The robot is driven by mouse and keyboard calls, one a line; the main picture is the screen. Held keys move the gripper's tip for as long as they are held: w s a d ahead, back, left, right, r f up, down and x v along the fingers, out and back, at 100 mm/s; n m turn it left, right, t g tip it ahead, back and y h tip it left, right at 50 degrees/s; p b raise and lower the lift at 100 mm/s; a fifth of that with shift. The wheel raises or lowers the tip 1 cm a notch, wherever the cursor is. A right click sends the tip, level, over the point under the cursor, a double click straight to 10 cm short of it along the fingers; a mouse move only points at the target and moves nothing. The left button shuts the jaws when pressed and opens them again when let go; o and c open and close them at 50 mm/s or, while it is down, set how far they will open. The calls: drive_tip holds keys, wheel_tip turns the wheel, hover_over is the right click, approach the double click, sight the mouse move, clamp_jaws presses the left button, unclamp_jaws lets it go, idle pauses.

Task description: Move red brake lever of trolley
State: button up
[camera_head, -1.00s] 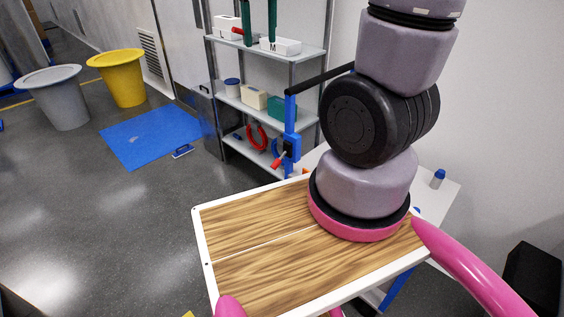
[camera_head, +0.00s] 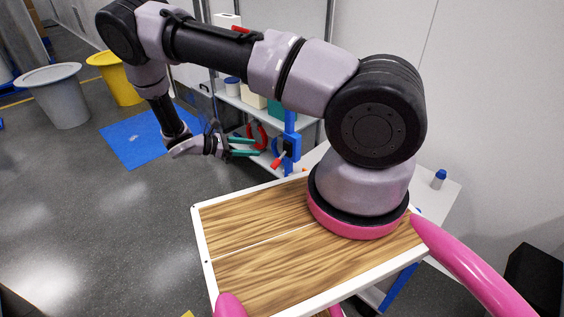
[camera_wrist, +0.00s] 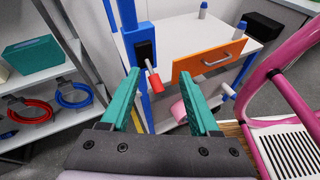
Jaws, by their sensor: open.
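The brake lever's red handle (camera_head: 277,162) sticks out from a blue post (camera_head: 290,125) of the trolley. In the wrist view the red handle (camera_wrist: 156,83) sits on a short pale rod from a black block (camera_wrist: 145,50). My gripper (camera_head: 256,147) is open, with teal fingers pointing at the post from the left in the head view. In the wrist view my gripper (camera_wrist: 160,76) shows the red handle between its two fingers in the picture. The fingers look apart from the handle; the exact depth is unclear. Nothing is held.
The trolley's white top (camera_wrist: 210,35) carries small blue-capped bottles, above an orange drawer front (camera_wrist: 208,62). A grey shelf (camera_wrist: 30,75) with red and blue rings stands beside the post. A pink frame (camera_wrist: 290,95) is at right. Open floor (camera_head: 100,220) lies left.

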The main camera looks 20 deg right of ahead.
sight(271, 166)
drive_tip(key=f+n+t+h, duration=0.1)
drive_tip(key=f+n, duration=0.1)
drive_tip(key=f, duration=0.1)
drive_tip(key=s+d+f+n+t+h, duration=0.1)
drive_tip(key=f+n+t, duration=0.1)
drive_tip(key=f, duration=0.2)
drive_tip(key=d+f+n+t+h, duration=0.1)
drive_tip(key=f+n+t, duration=0.1)
drive_tip(key=f, duration=0.2)
drive_tip(key=shift+s+d+n, duration=0.15)
drive_tip(key=shift+s+n, duration=0.15)
drive_tip(key=x, duration=1.1)
drive_tip(key=shift+t, duration=0.3)
drive_tip(key=shift+w+f, duration=0.1)
clamp_jaws()
